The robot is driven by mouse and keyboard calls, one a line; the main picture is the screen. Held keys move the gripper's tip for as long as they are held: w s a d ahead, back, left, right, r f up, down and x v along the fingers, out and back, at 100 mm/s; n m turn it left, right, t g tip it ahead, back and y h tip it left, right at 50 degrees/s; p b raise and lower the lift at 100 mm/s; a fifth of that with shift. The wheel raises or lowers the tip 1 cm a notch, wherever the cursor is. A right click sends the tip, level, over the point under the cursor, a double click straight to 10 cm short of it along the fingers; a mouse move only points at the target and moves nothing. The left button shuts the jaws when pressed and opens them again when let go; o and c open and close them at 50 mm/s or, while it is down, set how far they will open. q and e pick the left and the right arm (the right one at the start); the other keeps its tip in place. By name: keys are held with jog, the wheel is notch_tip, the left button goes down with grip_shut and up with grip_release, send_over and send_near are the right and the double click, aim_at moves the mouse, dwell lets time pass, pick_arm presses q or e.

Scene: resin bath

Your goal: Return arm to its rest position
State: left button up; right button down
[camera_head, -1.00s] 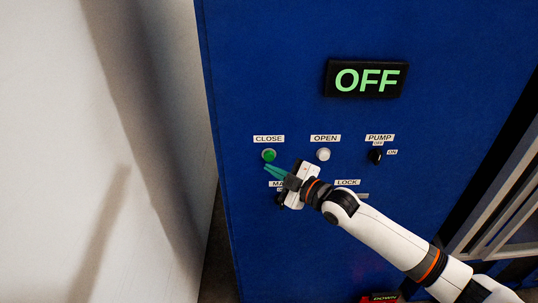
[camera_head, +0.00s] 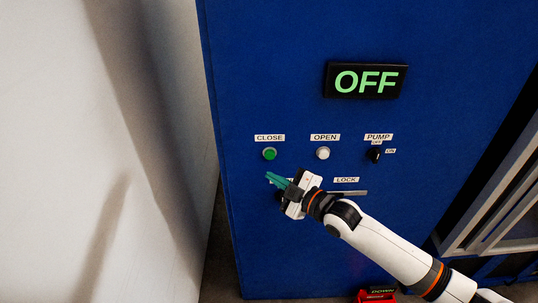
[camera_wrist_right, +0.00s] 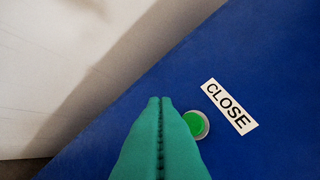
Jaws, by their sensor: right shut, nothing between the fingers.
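My right gripper (camera_head: 277,180) is in front of the blue panel (camera_head: 270,60), just below the green CLOSE button (camera_head: 269,154). Its teal fingers are together with nothing between them. In the right wrist view the shut fingertips (camera_wrist_right: 160,101) lie beside the green button (camera_wrist_right: 195,124), to its left; whether they are clear of the panel I cannot tell for sure. My right arm comes in from the lower right. My left gripper is not in view.
The panel also has a white OPEN button (camera_head: 323,153), a black PUMP knob (camera_head: 375,155) and a LOCK label (camera_head: 346,180). The display (camera_head: 366,80) reads OFF. A pale wall (camera_head: 60,150) stands at left. A red DOWN item (camera_head: 378,294) is low down.

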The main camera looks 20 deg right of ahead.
jog(key=s+d+f+m+g+h+b, duration=0.1)
jog(key=d+f+m+h, duration=0.2)
jog(key=f, duration=0.8)
jog(key=s+d+f+m+g+h, duration=0.1)
jog(key=d+f+m+h, duration=0.2)
jog(key=f, duration=0.8)
jog(key=s+d+f+m+g+h, duration=0.1)
jog(key=s+d+f+g, duration=0.1)
jog(key=s+f, duration=0.45)
jog(key=s+d+f+m+g, duration=0.1)
jog(key=s+f+m, duration=0.15)
jog(key=f, duration=0.75)
jog(key=s+f+m+g+h+b, duration=0.15)
jog(key=s+f+g, duration=0.25)
jog(key=s+f, duration=0.95)
pick_arm(q)
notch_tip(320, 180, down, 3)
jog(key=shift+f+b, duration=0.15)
jog(key=shift+b, duration=0.25)
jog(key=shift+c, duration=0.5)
pick_arm(e)
jog(key=s+a+f+m+g, duration=0.1)
jog(key=s+f+g, duration=0.1)
jog(key=s, duration=1)
jog(key=s+a+f+m+g, duration=0.1)
jog(key=s+f, duration=0.4)
jog(key=s, duration=0.7)
jog(key=shift+s+a+f+g, duration=0.15)
jog(key=shift+s+a+g, duration=0.05)
jog(key=shift+a+g, duration=0.6)
